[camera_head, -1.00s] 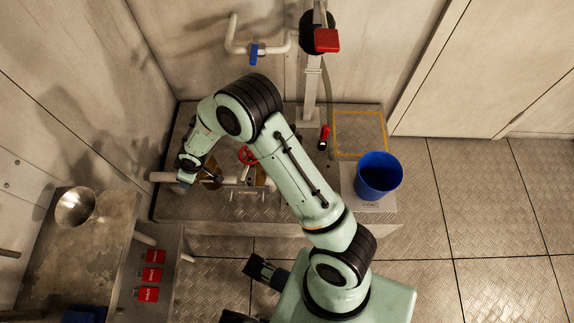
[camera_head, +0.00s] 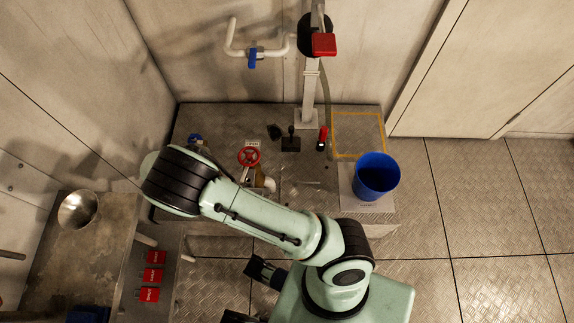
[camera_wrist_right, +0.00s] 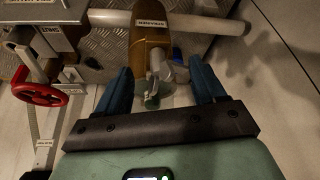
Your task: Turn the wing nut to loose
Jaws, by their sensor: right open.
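In the right wrist view a brass strainer body (camera_wrist_right: 150,42) with a white label stands on a white pipe. A small pale grey fitting (camera_wrist_right: 156,63), which looks like the wing nut, projects from it toward my right gripper (camera_wrist_right: 160,82). That gripper is open; its two blue fingers stand apart on either side of the fitting. I cannot tell whether they touch it. A greenish rounded piece (camera_wrist_right: 152,101) shows below the fitting, close to the palm.
A red handwheel (camera_head: 249,157) stands right of the arm's end; it also shows in the wrist view (camera_wrist_right: 38,88). A blue bucket (camera_head: 377,175) stands on the right of the platform. A metal bowl (camera_head: 78,209) sits on the left bench (camera_head: 95,250).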

